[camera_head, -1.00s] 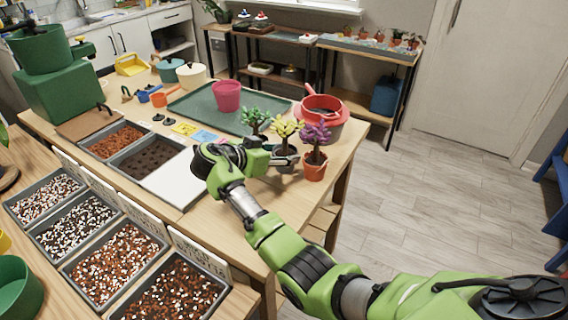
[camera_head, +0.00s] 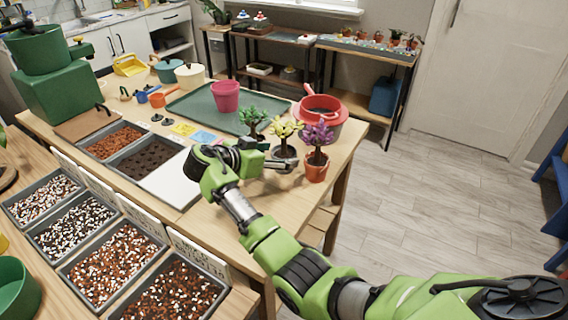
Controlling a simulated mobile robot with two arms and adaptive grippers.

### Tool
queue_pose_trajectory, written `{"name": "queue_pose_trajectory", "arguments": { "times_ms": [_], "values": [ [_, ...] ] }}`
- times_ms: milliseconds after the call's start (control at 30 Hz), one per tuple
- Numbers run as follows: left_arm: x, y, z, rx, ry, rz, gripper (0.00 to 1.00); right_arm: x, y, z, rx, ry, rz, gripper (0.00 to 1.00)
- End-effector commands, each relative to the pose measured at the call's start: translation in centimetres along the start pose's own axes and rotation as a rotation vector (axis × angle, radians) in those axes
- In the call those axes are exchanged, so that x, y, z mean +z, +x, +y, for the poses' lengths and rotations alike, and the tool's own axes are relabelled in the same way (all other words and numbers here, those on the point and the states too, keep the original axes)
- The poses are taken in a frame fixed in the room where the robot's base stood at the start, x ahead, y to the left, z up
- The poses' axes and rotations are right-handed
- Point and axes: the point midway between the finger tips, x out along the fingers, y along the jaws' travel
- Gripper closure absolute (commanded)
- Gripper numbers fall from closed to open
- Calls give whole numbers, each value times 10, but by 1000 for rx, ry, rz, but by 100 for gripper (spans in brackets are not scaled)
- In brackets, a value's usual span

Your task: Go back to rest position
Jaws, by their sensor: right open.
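My right gripper (camera_head: 279,163) is open over the near right part of the wooden table, and its green arm comes in from the lower right. Its fingers point at the small potted trees. A tree with yellow leaves (camera_head: 285,131) in a grey pot stands right at the fingers; I cannot tell if they touch it. A purple tree (camera_head: 318,136) in a terracotta pot (camera_head: 316,171) stands just to the right. A green-leaved tree (camera_head: 252,118) stands to the left, its pot partly hidden behind the gripper. My left gripper is not in view.
A green tray (camera_head: 200,101) holds a pink pot (camera_head: 226,96). A red sieve (camera_head: 321,104) lies on a pot behind the trees. Soil bins (camera_head: 113,262) line the near left. A white board (camera_head: 168,184) lies left of the gripper.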

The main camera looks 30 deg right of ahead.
Motion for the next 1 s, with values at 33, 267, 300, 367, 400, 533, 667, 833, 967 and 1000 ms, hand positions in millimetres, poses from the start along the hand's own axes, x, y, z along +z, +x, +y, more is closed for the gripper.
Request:
{"name": "queue_pose_trajectory", "arguments": {
  "times_ms": [33, 267, 300, 367, 400, 533, 667, 833, 967, 1000],
  "values": [
    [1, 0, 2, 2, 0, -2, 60, 0, -9, -1, -3, 1, 0, 31],
    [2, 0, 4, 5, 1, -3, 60, 0, -44, 0, -3, 1, -1, 31],
    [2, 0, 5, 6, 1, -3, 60, 0, -49, 0, -2, 1, -1, 31],
    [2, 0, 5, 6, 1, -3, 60, 0, -56, 0, -1, 1, 0, 31],
    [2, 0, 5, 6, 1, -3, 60, 0, -59, 0, -2, 1, 0, 31],
    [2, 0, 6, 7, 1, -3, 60, -1, -65, 0, -1, 1, 1, 31],
    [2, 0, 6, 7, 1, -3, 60, -1, -66, 0, 0, 1, 1, 31],
    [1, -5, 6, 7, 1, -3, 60, -5, -68, 0, 0, 1, 1, 31],
    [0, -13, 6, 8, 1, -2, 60, -12, -71, 0, 0, 1, 1, 31],
    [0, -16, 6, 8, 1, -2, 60, -14, -72, 0, 0, 1, 1, 31]
  ]
}}
